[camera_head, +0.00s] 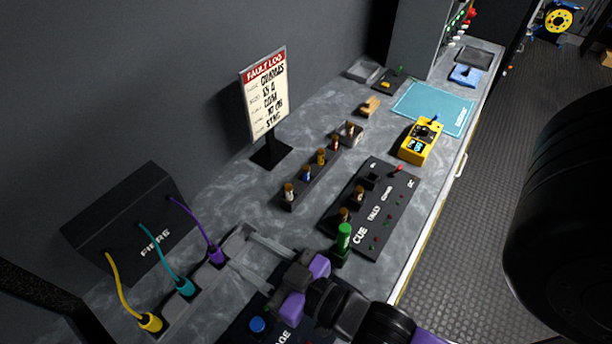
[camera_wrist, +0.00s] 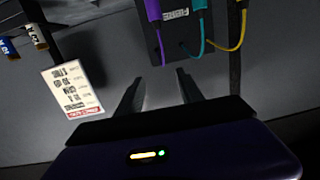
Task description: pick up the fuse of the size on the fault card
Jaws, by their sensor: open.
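The fault card (camera_head: 265,95) stands upright on a black stand at the wall, headed FAULT LOG. Its second line looks like "15 A", but the writing is hard to read. It shows upside down in the wrist view (camera_wrist: 73,92). Several fuses with coloured bands stand in a dark rack (camera_head: 312,183): a pale one (camera_head: 289,193) nearest, then a blue one (camera_head: 306,173), a yellow one (camera_head: 321,157) and a red one (camera_head: 335,143). My gripper (camera_head: 241,251) is open and empty, left of and nearer than the rack. In the wrist view its fingers (camera_wrist: 161,80) point toward the fibre box.
The fibre box (camera_head: 135,225) has yellow, teal and purple cables plugged into a strip before it. A cue panel (camera_head: 385,205) with a green knob lies right of the rack. Beyond are a yellow meter (camera_head: 420,140) and a teal mat (camera_head: 432,105).

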